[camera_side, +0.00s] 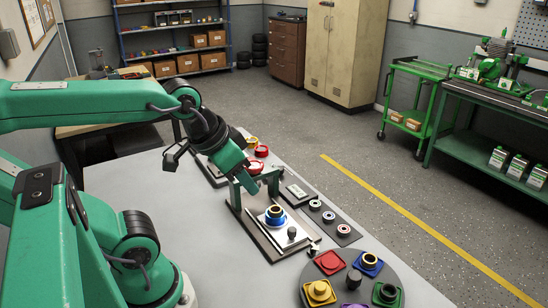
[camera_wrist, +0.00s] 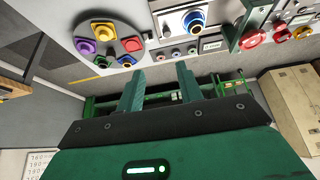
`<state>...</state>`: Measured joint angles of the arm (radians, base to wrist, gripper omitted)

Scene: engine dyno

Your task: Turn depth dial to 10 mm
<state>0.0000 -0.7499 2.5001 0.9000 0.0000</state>
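I cannot tell for sure which control is the depth dial; no 10 mm mark is readable. A small dark knob (camera_side: 292,232) stands on the light plate of the press fixture (camera_side: 262,240), beside a blue and gold ring part (camera_side: 275,215). A small display plate (camera_side: 297,192) lies to the right of the fixture; it also shows in the wrist view (camera_wrist: 211,44). My gripper (camera_side: 248,185) hangs near the fixture's green frame in the side view. In the wrist view my gripper (camera_wrist: 158,75) has its two green fingers apart, with nothing between them.
Red knobs (camera_side: 254,166) sit behind the fixture, also in the wrist view (camera_wrist: 253,39). A dark strip with several metal rings (camera_side: 328,216) lies to the right. A round grey tray (camera_side: 385,270) holds several coloured blocks at the front. The left part of the table is bare.

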